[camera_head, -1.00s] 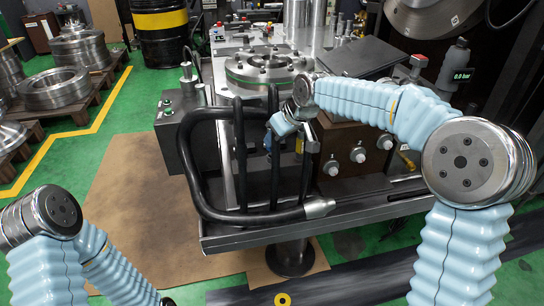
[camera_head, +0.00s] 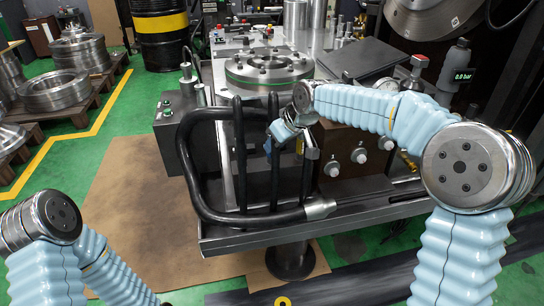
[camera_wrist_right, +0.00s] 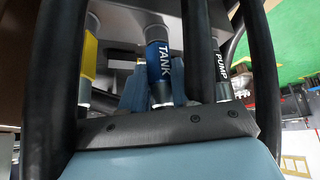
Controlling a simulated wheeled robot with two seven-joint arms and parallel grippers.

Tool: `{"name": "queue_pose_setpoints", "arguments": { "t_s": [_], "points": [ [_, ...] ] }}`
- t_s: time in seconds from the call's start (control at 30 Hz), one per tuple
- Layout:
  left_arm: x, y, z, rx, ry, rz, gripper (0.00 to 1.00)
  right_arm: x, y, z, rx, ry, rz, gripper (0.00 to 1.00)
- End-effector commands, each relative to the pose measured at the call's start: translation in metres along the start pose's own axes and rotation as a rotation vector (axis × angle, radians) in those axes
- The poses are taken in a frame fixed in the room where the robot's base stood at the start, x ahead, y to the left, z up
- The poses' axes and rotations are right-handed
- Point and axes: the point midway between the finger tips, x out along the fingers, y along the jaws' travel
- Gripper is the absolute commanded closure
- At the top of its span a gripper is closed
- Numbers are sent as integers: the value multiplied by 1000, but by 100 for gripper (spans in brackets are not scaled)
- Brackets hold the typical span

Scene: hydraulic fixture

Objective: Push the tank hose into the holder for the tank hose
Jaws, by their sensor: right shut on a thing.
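A hose marked PUMP (camera_wrist_right: 222,66) stands just right of the tank hose; a yellow-marked part (camera_wrist_right: 89,55) is left. Thick black hoses pass close on both sides. A looped hose (camera_head: 190,165) lies along the metal tray (camera_head: 235,240). A valve block (camera_head: 345,145) stands right of the gripper.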

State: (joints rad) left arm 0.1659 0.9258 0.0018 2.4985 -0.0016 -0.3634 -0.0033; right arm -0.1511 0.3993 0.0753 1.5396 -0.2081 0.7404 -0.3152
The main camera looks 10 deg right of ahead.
Motion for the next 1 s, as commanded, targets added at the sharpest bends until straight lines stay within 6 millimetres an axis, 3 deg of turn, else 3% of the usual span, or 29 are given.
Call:
{"name": "queue_pose_setpoints", "arguments": {
  "t_s": [0.73,0.77,0.93,1.0],
  "points": [
    [2,-1,0,0,0,0,41,3,0,2,0,0,0,100],
    [2,-1,0,0,0,0,41,2,0,2,0,0,0,66],
    [2,-1,0,0,0,0,41,2,0,2,0,0,0,41],
    [2,-1,0,0,0,0,41,2,0,2,0,0,0,41]
  ]
}}
